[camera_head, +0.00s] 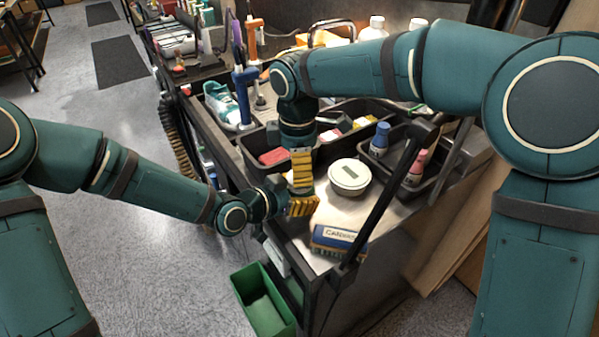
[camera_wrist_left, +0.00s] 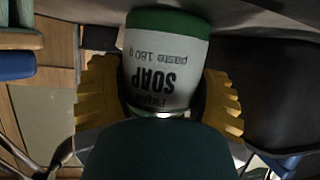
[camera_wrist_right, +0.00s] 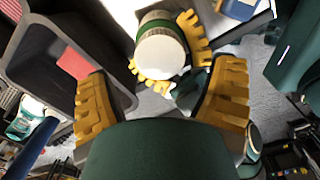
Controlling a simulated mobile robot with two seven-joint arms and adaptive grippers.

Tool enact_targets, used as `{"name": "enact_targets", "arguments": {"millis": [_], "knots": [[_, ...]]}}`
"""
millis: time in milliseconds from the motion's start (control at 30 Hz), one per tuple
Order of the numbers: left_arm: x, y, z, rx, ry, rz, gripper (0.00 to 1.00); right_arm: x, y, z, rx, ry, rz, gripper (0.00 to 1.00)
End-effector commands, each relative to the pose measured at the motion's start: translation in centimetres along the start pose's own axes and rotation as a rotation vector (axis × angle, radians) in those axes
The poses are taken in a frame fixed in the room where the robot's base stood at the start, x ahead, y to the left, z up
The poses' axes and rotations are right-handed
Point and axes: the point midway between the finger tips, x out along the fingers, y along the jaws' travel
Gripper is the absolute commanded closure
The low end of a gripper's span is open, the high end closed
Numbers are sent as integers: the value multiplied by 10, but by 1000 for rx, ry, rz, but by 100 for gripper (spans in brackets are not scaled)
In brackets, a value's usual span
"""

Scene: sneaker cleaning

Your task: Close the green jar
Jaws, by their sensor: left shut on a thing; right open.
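In the left wrist view, a jar (camera_wrist_left: 165,75) with a green end and a white label reading "SOAP paste 180 g" sits between the yellow fingers of my left gripper (camera_wrist_left: 160,110). My left gripper (camera_head: 303,205) is shut on it over the front of the cart. In the right wrist view, a round pale face with a green band (camera_wrist_right: 162,55) shows between the left fingers. My right gripper (camera_wrist_right: 162,90) is open and empty, close above. In the head view my right gripper (camera_head: 302,168) hides the jar. A white round container (camera_head: 350,174) stands on the cart top.
A black tray (camera_head: 248,160) with sponges lies behind the grippers. A tray with blue bottle (camera_head: 379,140) and pink bottle (camera_head: 416,167) is at right. A box marked CANVAS (camera_head: 338,240) lies at the front. A green bin (camera_head: 265,310) is below. The cart handle (camera_head: 387,200) rises at right.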

Motion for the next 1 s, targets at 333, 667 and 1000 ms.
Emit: {"name": "enact_targets", "arguments": {"millis": [333, 667, 1000], "knots": [[0, 0, 0, 0, 0, 0, 100, -7, 0, 0, 0, 0, 0, 17], [0, 0, 0, 0, 0, 0, 100, -24, 1, 0, -235, 3, -1, 15], [0, 0, 0, 0, 0, 0, 100, -42, 0, 0, -464, 2, 0, 15]]}}
